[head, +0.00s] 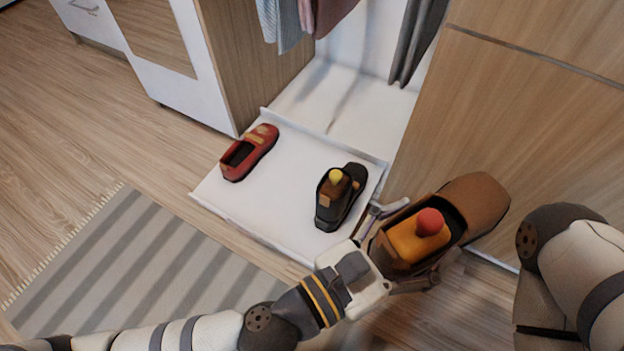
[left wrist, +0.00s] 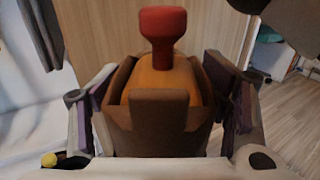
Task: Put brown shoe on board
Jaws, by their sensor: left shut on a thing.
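The brown shoe (head: 478,200) has an orange insert with a red knob on top. My left gripper (head: 412,245) is shut on the brown shoe and holds it to the right of the white board (head: 275,205). In the left wrist view the shoe's heel (left wrist: 158,112) sits between the two fingers, with the red knob upright above it. The board lies low in front of the open wardrobe, and its right edge is close to the gripper. My right gripper is not in view; only part of my right arm shows at the right.
A red shoe (head: 249,152) stands on the board's left part. A black shoe (head: 341,196) with a yellow knob stands on its right part. Bare board lies between them. Wooden wardrobe panels (head: 520,110) rise behind the brown shoe. A striped rug (head: 140,265) lies front left.

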